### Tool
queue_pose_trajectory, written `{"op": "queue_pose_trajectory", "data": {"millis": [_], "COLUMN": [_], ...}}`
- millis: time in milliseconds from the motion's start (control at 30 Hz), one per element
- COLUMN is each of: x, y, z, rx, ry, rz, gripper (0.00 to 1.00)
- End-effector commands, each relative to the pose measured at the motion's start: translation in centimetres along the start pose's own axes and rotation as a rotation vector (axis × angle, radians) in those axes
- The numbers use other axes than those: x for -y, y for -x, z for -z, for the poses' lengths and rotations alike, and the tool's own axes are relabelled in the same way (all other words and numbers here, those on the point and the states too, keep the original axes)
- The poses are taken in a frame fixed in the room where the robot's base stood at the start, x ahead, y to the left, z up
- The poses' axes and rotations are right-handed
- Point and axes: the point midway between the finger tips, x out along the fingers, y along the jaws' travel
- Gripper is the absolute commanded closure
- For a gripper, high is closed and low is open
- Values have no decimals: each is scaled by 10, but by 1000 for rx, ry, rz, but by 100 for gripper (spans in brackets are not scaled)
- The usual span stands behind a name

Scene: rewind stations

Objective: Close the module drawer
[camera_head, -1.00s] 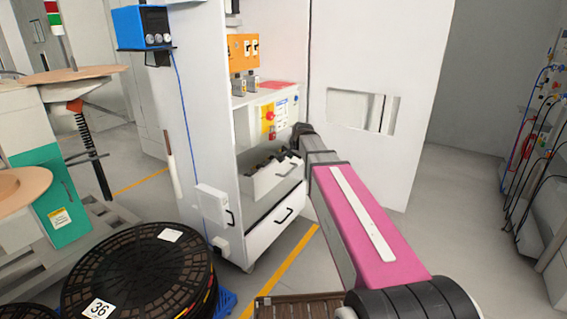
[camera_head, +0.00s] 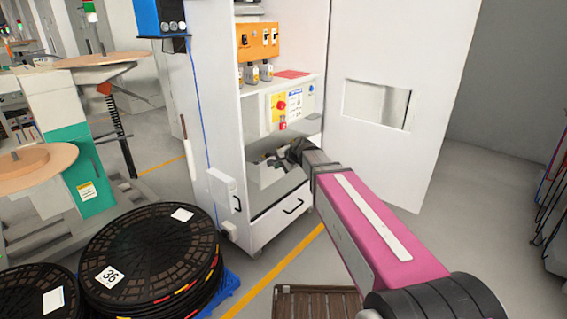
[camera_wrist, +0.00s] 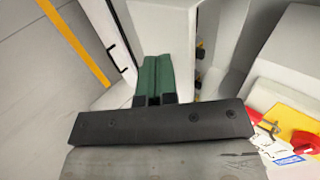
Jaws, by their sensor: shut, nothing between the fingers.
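The module drawer (camera_head: 282,219) is the low white drawer of the open cabinet, with a black handle (camera_head: 293,206) on its front. A grey surface and dark items show just above and behind its front; how far out it stands is hard to tell. My gripper (camera_head: 294,150) is over this lower bay, its tips hidden in the head view. In the wrist view, my green fingers (camera_wrist: 155,75) are shut together and empty, beside the white drawer front (camera_wrist: 110,35) and its handle. I cannot tell whether they touch it.
The cabinet door (camera_head: 440,110) stands open to the right. A shelf above the bay holds a panel with a red knob (camera_head: 281,105). Stacked black reels (camera_head: 150,250) stand at front left, and a brown slatted crate (camera_head: 315,303) at front centre.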

Motion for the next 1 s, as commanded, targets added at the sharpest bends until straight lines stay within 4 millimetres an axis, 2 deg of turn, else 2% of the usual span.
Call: {"op": "queue_pose_trajectory", "data": {"millis": [33, 200, 400, 1000], "x": [1, 1, 21, 31], "y": [-13, -43, -60, -70], "z": [1, 1, 1, 1], "rx": [2, 1, 0, -1], "ry": [0, 1, 2, 1], "rz": [-2, -1, 0, 0], "gripper": [100, 100, 100, 100]}}
